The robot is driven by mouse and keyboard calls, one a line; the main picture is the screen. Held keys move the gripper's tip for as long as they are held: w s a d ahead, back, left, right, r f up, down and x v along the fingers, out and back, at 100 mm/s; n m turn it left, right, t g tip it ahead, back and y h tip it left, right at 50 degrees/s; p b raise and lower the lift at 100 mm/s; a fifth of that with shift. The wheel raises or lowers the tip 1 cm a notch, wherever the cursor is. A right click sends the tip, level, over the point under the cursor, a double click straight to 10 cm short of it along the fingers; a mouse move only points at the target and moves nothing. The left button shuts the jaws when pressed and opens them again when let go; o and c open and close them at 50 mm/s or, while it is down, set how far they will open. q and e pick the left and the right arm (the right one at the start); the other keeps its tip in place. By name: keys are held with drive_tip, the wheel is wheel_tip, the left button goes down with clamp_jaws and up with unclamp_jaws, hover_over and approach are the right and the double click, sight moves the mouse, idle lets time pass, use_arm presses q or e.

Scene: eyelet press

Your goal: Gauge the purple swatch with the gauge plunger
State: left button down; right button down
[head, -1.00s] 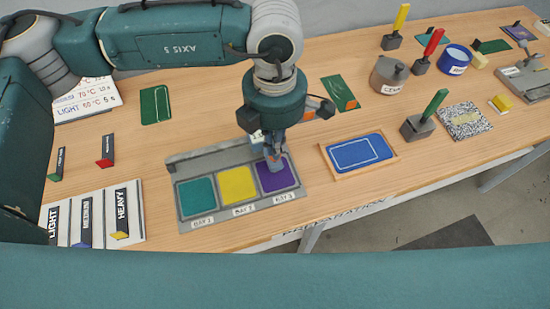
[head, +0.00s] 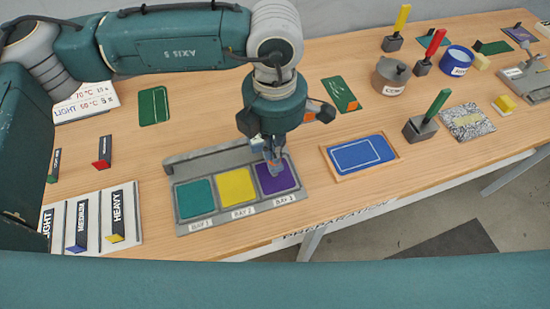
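The purple swatch (head: 279,181) lies in the right-hand bay, marked BAY 3, of a grey three-bay tray (head: 220,218). A teal swatch (head: 196,198) and a yellow swatch (head: 236,188) lie in the other two bays. My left gripper (head: 274,164) points down over the back part of the purple swatch. A small blue-grey piece shows at its fingers, perhaps the gauge plunger, but I cannot tell. Whether the fingers are shut on it, and whether anything touches the swatch, is too small to see. My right gripper is not in view.
A blue mat in a wooden frame (head: 358,155) lies right of the tray. A grey pot (head: 390,76), a blue round container (head: 456,60) and upright coloured handles stand farther right. LIGHT, MEDIUM and HEAVY lanes (head: 97,226) are at the left. Bare table lies between.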

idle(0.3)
use_arm(q)
drive_tip(key=shift+r+p, duration=1)
drive_tip(key=shift+r, duration=2.5)
